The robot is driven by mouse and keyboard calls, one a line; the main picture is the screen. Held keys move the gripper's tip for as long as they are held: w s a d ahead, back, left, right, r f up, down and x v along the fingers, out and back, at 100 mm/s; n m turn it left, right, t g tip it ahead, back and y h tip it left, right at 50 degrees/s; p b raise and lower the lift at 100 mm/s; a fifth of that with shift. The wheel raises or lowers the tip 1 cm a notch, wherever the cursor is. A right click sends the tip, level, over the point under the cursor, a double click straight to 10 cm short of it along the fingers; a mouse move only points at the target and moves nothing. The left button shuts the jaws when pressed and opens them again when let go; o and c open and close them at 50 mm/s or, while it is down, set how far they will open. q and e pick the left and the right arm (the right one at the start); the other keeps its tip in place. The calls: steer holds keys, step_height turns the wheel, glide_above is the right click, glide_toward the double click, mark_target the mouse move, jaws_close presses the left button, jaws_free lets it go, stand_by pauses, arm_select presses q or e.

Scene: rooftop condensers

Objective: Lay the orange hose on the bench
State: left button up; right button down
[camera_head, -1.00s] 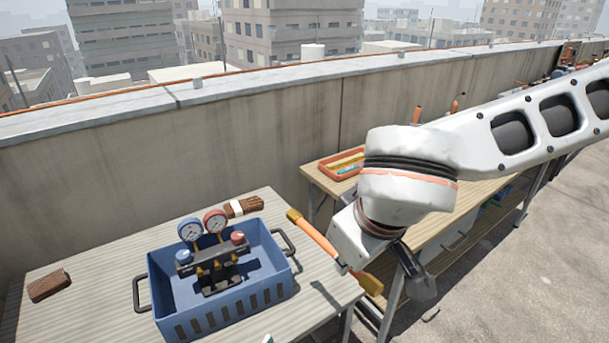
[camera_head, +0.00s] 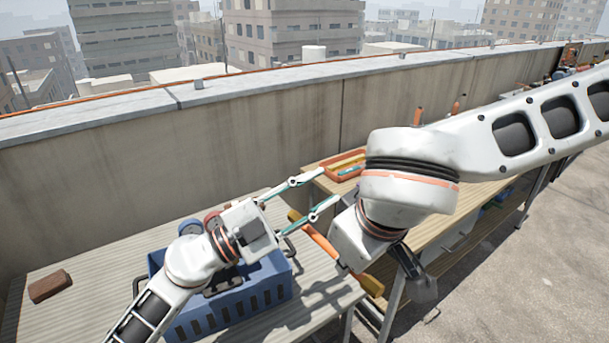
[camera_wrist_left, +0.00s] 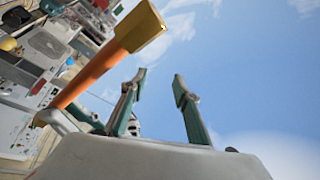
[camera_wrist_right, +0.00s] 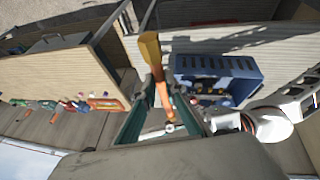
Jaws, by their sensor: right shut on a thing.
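The orange hose (camera_head: 318,243) is a short, stiff-looking orange tube with yellow ends. It slants over the right edge of the near pale striped bench (camera_head: 310,305). My right gripper (camera_wrist_right: 165,90) is shut on it; in the head view my own arm mostly hides that grip. My left gripper (camera_head: 329,188) is open and empty, its teal fingers just above and behind the hose's upper yellow end. In the left wrist view the hose (camera_wrist_left: 88,78) passes left of the open left fingers (camera_wrist_left: 160,75), with none of it between them.
A blue crate (camera_head: 240,308) with gauges (camera_head: 212,219) stands on the near bench, partly behind my left arm. A brown block (camera_head: 49,286) lies at the far left. A wooden bench (camera_head: 470,205) with an orange tray (camera_head: 342,170) stands right, beyond a gap. A concrete parapet runs behind.

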arm_select(q)
steer(key=w+d+r+m+g+y, duration=0.2)
steer(key=w+d+m+g+y, duration=0.15)
steer(key=w+m, duration=0.4)
steer(key=s+d+m+g+y, duration=0.3)
steer(key=s+d+y, duration=0.1)
steer(key=s+d, duration=0.25)
steer(key=s+a+r+n+g+y, duration=0.25)
steer(key=s+a+n+y, duration=0.2)
steer(key=a+y, duration=0.65)
steer(key=shift+m+h, duration=0.4)
steer(key=shift+h, duration=0.25)
steer(key=f, duration=1)
steer(key=shift+w+d+f, duration=0.35)
steer(key=shift+w+d, duration=0.05)
